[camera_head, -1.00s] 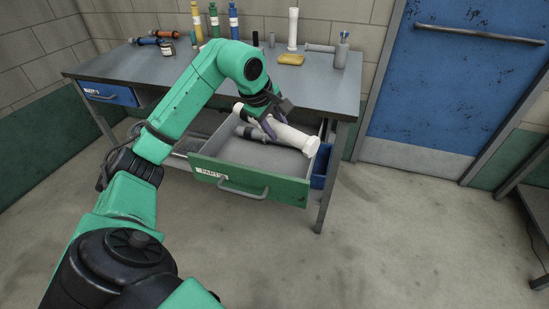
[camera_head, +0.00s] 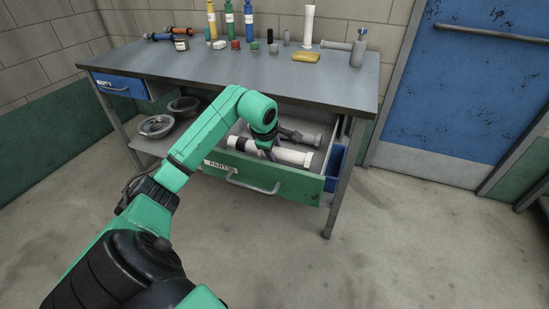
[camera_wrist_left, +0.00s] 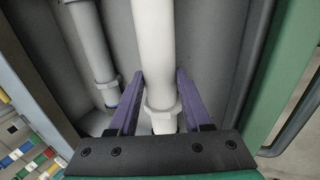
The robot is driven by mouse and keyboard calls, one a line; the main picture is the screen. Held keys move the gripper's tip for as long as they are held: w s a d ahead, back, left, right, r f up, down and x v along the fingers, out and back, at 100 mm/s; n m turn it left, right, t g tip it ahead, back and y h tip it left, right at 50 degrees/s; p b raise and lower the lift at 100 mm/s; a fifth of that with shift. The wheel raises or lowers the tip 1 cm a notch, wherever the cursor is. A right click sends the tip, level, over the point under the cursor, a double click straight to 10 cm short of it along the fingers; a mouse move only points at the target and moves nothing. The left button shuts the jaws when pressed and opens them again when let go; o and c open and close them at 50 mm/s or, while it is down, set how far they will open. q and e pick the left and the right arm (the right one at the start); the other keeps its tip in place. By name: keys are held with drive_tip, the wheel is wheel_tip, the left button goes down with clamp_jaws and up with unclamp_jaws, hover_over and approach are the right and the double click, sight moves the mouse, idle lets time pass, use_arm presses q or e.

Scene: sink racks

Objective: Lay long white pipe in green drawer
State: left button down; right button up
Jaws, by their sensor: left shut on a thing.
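The long white pipe (camera_head: 292,156) lies lengthwise inside the open green drawer (camera_head: 275,184), low down near the drawer's front wall. My left gripper (camera_head: 268,152) reaches down into the drawer and is shut on the pipe. In the left wrist view the white pipe (camera_wrist_left: 154,35) runs between the purple fingers (camera_wrist_left: 160,75), with its collar close to the palm. I cannot tell whether the pipe touches the drawer floor. My wrist hides part of the pipe in the head view. My right gripper is not in view.
A grey pipe (camera_wrist_left: 92,45) lies in the drawer, beside and apart from the white one. The workbench (camera_head: 220,70) holds bottles, an upright white pipe (camera_head: 308,25) and a yellow block (camera_head: 306,56). Dark bowls (camera_head: 156,126) sit on the lower shelf. A blue bin (camera_head: 334,160) is right of the drawer.

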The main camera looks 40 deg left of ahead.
use_arm(q)
wheel_tip(320, 180, down, 2)
drive_tip(key=shift+f, duration=0.25)
drive_tip(key=c, duration=0.6)
unclamp_jaws()
drive_tip(key=v, duration=1.2)
drive_tip(key=shift+r, duration=0.1)
